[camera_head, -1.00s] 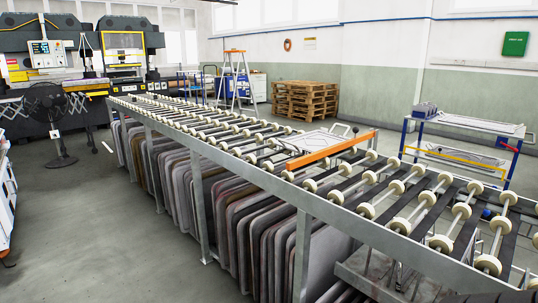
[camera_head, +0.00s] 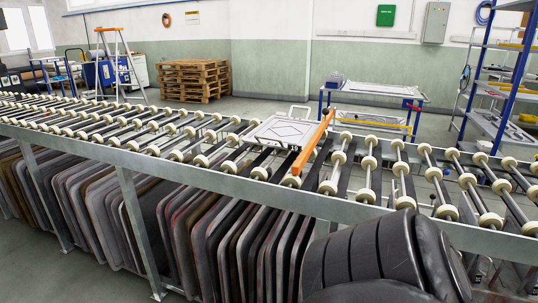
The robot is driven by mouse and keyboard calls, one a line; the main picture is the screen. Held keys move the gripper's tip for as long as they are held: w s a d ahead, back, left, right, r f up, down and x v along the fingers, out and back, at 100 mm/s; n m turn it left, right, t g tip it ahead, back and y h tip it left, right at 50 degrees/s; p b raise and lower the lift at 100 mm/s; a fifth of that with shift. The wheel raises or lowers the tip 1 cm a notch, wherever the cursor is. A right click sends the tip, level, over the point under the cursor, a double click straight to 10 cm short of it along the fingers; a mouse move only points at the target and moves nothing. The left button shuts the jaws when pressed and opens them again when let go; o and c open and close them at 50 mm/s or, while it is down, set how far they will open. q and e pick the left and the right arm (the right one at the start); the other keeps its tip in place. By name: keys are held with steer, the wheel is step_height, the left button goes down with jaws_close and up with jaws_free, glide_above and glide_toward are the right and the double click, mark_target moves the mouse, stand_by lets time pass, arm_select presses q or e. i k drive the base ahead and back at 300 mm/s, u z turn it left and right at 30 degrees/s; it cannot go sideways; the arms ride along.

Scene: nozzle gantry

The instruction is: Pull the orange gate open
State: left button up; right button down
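The orange gate (camera_head: 313,143) is a straight orange bar that lies across the roller conveyor, from its near rail toward its far side. A pale flat panel (camera_head: 281,133) lies on the rollers just left of the gate. I cannot tell whether the two touch. Neither of my grippers shows in the head view.
The roller conveyor (camera_head: 190,175) runs across the view, with several dark panels (camera_head: 225,238) stacked upright beneath it. A blue-framed table (camera_head: 372,92) and a shelf rack (camera_head: 500,85) stand behind it. Wooden pallets (camera_head: 195,80) are farther back.

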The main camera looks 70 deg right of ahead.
mark_target(298, 166)
steer(key=z, duration=1.9)
